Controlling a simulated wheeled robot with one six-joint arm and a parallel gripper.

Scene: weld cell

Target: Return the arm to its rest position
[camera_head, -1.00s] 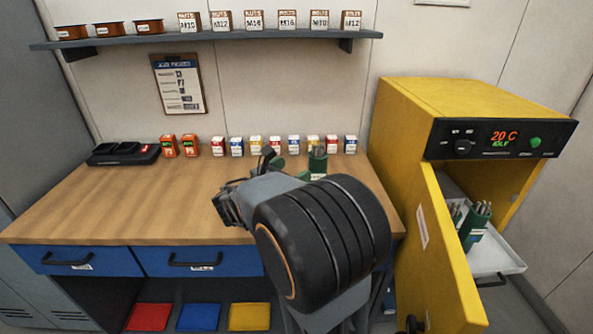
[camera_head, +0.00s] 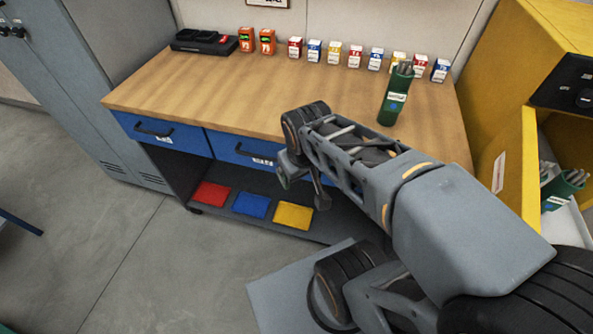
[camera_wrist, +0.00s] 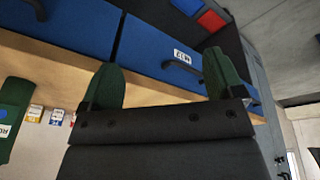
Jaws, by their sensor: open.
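My gripper (camera_head: 302,190) is in front of the workbench's drawers, with its jaws pointing down. In the wrist view the two green fingers (camera_wrist: 163,82) are spread apart with nothing between them. My arm is folded across the right half of the head view. A green canister (camera_head: 394,98) with grey rods in its top stands upright on the wooden bench top (camera_head: 200,95), apart from my gripper. It also shows partly at the left edge of the wrist view (camera_wrist: 12,115).
Blue drawers (camera_head: 160,133) are close behind my gripper. Small boxes (camera_head: 334,52) line the bench's back edge. The yellow oven (camera_head: 515,60) stands open at right, with another green canister (camera_head: 562,187) inside. A grey locker (camera_head: 75,70) is at left. The floor at lower left is clear.

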